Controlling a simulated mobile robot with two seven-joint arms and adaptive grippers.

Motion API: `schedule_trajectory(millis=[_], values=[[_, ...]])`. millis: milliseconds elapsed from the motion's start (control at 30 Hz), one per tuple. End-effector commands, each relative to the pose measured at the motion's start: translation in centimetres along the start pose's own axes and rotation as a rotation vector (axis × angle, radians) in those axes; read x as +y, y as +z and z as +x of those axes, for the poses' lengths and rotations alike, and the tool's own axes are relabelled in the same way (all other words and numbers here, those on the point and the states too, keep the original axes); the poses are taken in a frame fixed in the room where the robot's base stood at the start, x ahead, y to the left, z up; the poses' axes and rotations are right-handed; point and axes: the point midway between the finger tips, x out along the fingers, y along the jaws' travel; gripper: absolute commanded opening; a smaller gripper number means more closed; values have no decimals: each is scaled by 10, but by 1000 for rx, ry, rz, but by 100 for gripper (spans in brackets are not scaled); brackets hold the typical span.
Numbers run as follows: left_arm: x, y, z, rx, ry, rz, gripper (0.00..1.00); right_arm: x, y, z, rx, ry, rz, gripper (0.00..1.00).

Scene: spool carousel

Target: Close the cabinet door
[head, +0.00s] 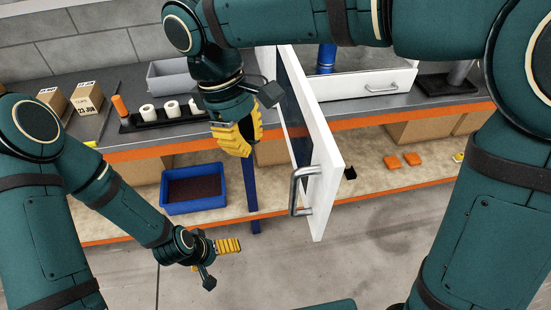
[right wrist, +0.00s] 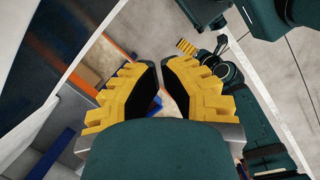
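The white cabinet door (head: 322,150) stands open in the head view and juts out over the bench edge toward me. A grey bar handle (head: 296,190) is on its left face near the free end. A dark pane shows on that face. My right gripper (head: 246,142) hangs left of the door, apart from the handle. Its yellow fingers (right wrist: 160,63) have a narrow gap between them, with nothing held. My left gripper (head: 240,245) is low at the left of the handle, seen side-on, so its opening is unclear. The cabinet's inside is mostly hidden by my right arm.
A white drawer front (head: 350,88) is right of the door. White spools (head: 172,109) stand on a black rack (head: 140,124) at the left. A blue bin (head: 194,207) and orange pieces (head: 391,162) are on the lower shelf. The floor in front is clear.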

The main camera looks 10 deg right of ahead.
Motion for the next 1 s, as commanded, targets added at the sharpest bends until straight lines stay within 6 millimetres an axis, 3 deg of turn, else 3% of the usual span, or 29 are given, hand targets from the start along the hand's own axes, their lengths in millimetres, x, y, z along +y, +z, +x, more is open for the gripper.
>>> schedule_trajectory(millis=[167,600,800,1000], values=[[-2,1,5,-2,-1,-1,100,0,0,21,-3,-1,0,0],[-7,8,19,-16,0,4,100,0,3,102,0,-1,1,0],[-7,9,19,-17,1,5,100,0,30,106,2,0,2,0],[-7,9,20,-17,1,5,100,0,39,108,1,-1,1,0]])
